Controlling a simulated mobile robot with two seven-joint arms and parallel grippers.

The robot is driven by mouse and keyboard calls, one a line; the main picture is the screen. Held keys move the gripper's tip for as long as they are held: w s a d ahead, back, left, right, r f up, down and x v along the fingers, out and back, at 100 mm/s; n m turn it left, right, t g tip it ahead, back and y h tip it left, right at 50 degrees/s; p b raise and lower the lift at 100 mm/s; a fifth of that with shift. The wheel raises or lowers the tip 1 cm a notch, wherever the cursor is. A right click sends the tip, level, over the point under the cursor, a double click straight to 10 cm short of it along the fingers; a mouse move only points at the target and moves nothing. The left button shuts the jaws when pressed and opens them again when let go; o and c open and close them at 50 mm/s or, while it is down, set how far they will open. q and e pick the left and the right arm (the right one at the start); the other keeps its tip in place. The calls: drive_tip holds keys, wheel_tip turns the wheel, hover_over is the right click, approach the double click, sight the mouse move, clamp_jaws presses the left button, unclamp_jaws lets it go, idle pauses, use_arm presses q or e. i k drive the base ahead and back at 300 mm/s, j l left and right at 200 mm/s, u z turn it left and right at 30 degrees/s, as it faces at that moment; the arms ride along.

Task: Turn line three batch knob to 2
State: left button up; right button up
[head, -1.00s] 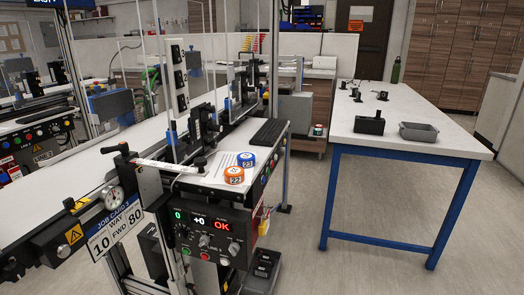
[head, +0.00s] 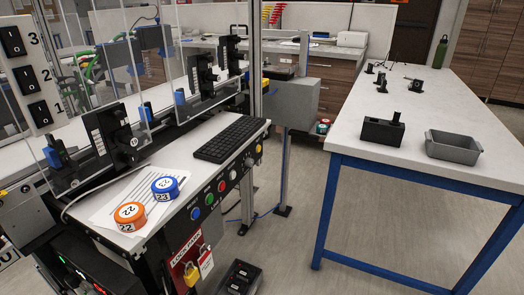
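The black control panel (head: 75,272) of the near conveyor station shows at the lower left, seen steeply from above and cut off by the frame's bottom edge. Green and red lights show on it. Its dials are not readable, and I cannot make out the batch knob or its setting. A grey switch box (head: 27,85) with black rockers marked 3, 2 and 1 stands at the upper left. Neither of my grippers shows in the head view.
An orange puck (head: 130,215) and a blue puck (head: 165,188) lie on paper by a black keyboard (head: 231,138). Coloured buttons (head: 209,199) line the front edge. A blue-legged table (head: 360,167) with a grey tray (head: 453,147) stands right; floor between is mostly clear.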

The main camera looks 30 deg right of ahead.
sight(249, 162)
drive_tip(key=i+l, duration=0.1)
drive_tip(key=l, duration=0.45)
drive_tip(key=i+l+u, duration=0.1)
drive_tip(key=l, duration=0.45)
drive_tip(key=i+l, duration=0.1)
drive_tip(key=l, duration=1.05)
drive_tip(key=i+u, duration=0.05)
